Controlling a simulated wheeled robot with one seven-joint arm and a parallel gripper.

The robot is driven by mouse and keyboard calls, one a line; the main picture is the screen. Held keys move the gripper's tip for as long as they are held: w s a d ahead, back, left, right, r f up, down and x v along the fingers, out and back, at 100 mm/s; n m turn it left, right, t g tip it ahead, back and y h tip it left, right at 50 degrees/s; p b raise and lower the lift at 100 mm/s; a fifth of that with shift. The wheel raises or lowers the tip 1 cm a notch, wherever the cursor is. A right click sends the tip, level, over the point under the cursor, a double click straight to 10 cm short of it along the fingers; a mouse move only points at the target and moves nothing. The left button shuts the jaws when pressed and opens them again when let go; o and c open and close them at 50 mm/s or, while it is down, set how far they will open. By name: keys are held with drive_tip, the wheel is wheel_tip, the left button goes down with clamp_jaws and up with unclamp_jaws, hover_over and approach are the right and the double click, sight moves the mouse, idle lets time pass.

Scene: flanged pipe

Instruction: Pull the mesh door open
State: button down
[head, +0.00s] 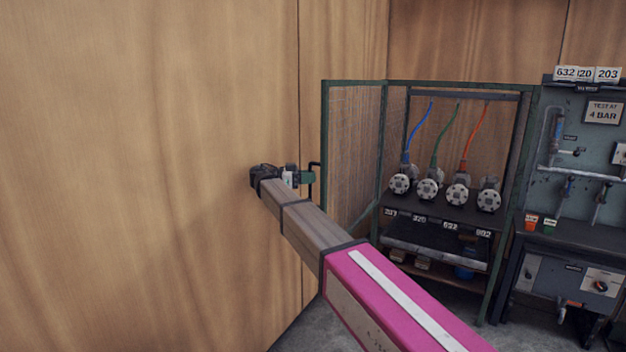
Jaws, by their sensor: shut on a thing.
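The mesh door (352,140) has a green frame with wire mesh. It stands swung out from the left side of the green cage (455,87), so the front of the cage is open. A dark bar handle (315,165) sits at the door's free edge. My gripper (308,178) is at this handle and is shut on it. The fingertips are small in the picture and partly hidden by the end of my arm.
Inside the cage, several flanged fittings (429,189) with coloured hoses stand on a numbered shelf (440,217). A grey test bench (585,150) stands at the right. A wooden wall (140,150) rises close on the left. Some bare floor (335,325) shows below the door.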

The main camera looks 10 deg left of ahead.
drive_tip(key=shift+w, duration=0.2)
drive_tip(key=c, duration=1.1)
unclamp_jaws()
drive_tip(key=shift+c, duration=0.2)
drive_tip(key=shift+s, duration=0.15)
